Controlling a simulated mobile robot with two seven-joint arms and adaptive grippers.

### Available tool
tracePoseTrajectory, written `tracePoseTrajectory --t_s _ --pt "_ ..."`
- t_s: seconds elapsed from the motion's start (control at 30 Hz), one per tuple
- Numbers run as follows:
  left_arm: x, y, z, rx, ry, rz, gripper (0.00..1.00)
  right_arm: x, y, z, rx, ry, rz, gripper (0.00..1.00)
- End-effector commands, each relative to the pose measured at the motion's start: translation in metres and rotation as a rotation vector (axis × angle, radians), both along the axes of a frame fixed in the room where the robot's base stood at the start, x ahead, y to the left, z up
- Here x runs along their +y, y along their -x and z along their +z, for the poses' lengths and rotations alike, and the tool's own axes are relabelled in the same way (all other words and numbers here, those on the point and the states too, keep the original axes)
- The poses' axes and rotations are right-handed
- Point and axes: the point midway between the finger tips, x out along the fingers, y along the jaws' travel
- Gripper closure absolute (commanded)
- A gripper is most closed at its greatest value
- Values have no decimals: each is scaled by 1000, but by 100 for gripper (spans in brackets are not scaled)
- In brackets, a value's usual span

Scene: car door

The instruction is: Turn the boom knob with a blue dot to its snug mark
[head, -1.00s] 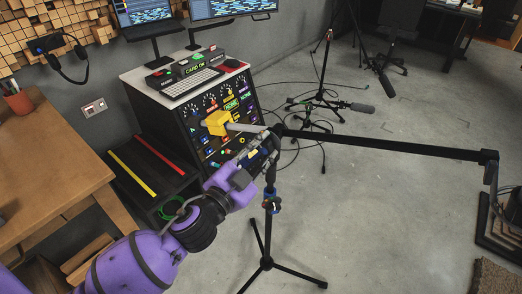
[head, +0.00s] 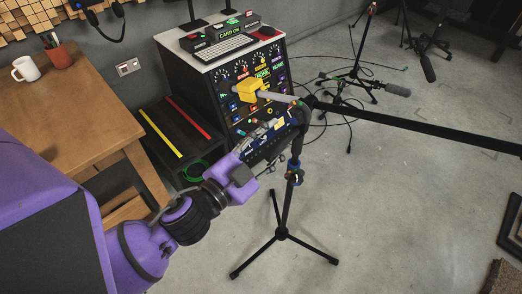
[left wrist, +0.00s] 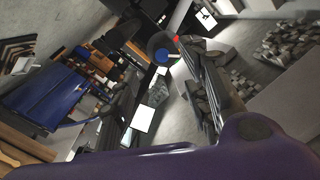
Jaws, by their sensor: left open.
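The boom knob with the blue dot (left wrist: 161,55) shows in the left wrist view as a dark round face, with a small red mark and a pale mark near its rim. It sits ahead of my left gripper (left wrist: 172,72), roughly between the open fingers; I cannot tell whether they touch it. In the head view my left gripper (head: 287,124) is open and reaches to the top of the boom stand (head: 297,150), beside the joint where the black boom (head: 410,133) crosses. The gripper hides the knob there. My right gripper is out of view.
A yellow block (head: 255,90) sits on the boom's short end, in front of a control cabinet (head: 194,79). A wooden table (head: 75,120) with a mug (head: 26,69) stands at left. Other microphone stands (head: 358,75) are behind. The floor at right is mostly clear.

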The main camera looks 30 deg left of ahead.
Motion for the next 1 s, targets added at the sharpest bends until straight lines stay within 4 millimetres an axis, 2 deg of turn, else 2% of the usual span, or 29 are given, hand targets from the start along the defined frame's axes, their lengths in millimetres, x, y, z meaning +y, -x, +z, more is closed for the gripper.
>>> tracePoseTrajectory --t_s 0.1,0.3,0.9,0.97,1.0 --pt "5 20 -1 3 0 2 57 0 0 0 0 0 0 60" --pt "8 36 0 1 0 1 57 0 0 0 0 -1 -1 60" --pt "9 38 0 -1 -9 1 57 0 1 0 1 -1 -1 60" --pt "11 37 -5 10 -25 7 57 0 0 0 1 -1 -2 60" --pt "15 36 -18 41 -27 18 57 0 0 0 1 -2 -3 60"
